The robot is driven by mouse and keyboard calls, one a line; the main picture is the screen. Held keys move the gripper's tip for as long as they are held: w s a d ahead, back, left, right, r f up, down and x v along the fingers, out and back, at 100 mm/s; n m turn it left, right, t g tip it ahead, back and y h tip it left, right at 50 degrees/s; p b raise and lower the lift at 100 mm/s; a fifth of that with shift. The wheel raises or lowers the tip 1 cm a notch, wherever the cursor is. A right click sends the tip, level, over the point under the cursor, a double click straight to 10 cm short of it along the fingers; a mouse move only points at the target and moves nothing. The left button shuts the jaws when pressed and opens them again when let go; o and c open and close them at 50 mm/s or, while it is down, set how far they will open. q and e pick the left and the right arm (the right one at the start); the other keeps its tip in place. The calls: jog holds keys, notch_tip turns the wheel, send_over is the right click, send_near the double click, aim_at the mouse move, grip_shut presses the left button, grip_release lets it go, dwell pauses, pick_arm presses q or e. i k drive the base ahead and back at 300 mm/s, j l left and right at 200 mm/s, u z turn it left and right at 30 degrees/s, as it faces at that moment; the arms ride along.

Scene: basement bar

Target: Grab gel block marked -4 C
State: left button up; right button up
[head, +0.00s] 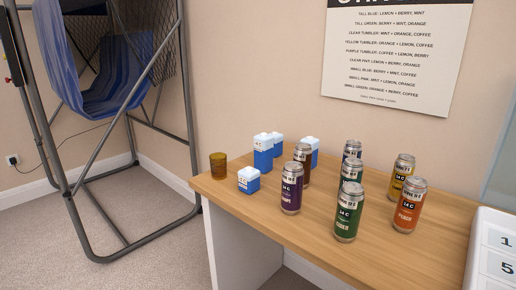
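Several blue blocks with white tops, which look like the gel blocks, stand at the left part of the wooden table. A tall block (263,155) stands behind a short block (248,180) near the table's left edge. Another block (278,145) is partly hidden behind the tall one. One more block (312,150) is partly hidden behind a brown can. There are small marks on the blocks' white parts, but I cannot tell which one reads -4 C. Neither of my grippers is in view.
Several drink cans stand on the table (400,262), including a purple can (291,190), a green can (348,215) and an orange can (408,208). An amber tumbler (218,166) is left of the blocks. A white numbered box (478,250) is at the right. The table's front is bare.

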aim_at(263, 143)
jog(key=i+j, duration=0.25)
jog(key=i+j+z, duration=0.15)
jog(key=j, duration=0.3)
jog(key=i+j, duration=0.3)
jog(key=j+z, duration=0.05)
